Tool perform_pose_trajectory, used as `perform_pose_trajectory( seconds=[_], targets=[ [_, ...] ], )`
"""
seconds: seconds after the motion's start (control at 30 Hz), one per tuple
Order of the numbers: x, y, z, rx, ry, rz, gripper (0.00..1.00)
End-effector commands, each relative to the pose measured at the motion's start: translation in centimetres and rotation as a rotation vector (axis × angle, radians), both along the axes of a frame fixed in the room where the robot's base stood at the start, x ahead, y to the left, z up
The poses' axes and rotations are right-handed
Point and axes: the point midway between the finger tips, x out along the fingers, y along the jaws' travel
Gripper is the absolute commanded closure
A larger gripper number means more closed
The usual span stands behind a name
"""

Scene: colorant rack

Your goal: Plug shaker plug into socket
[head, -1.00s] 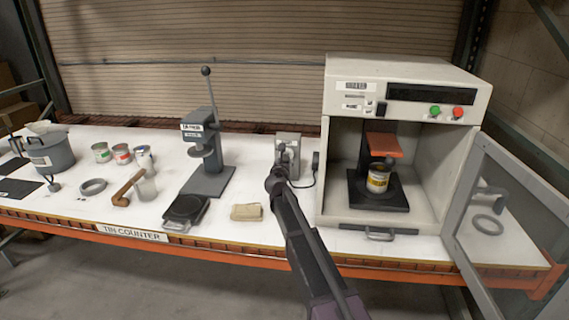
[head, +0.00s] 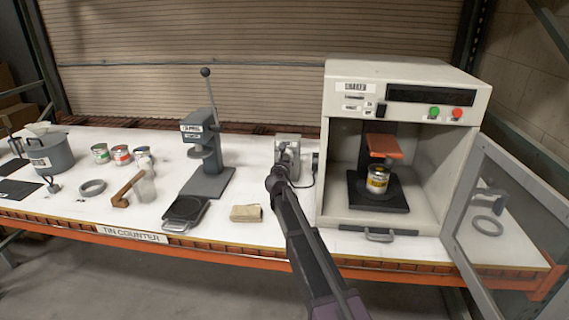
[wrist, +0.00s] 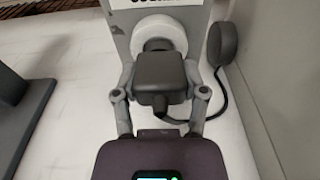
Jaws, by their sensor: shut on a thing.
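My gripper (wrist: 160,98) is shut on the dark grey shaker plug (wrist: 160,75), with one finger on each side of it. In the wrist view the plug is directly in front of the white round socket (wrist: 163,33) on a grey box, and its front end overlaps the socket's dark centre. I cannot tell how deep the plug sits. The grey socket box (head: 288,150) also shows in the head view, where my arm hides the plug. A dark cord (wrist: 221,97) runs beside the gripper to a round grey piece (wrist: 229,42) on the right wall.
The shaker cabinet (head: 345,200) stands right of the socket box, its door (head: 505,230) open and a tin (head: 377,180) inside. A lever press (head: 205,165) stands to the left. A tan block (head: 246,213) lies in front on the white counter (head: 275,235).

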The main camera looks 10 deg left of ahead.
Motion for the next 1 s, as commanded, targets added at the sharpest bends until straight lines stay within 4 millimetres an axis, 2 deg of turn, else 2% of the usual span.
perform_pose_trajectory(
  seconds=[0.77,0.8,0.93,1.0],
  targets=[
    [1.1,0.0,0.0,0.000,0.000,0.000,0.91],
    [1.1,0.0,0.0,0.000,0.000,0.000,0.41],
    [1.1,0.0,0.0,0.000,0.000,0.000,0.04],
    [1.1,0.0,0.0,0.000,0.000,0.000,0.04]
  ],
)
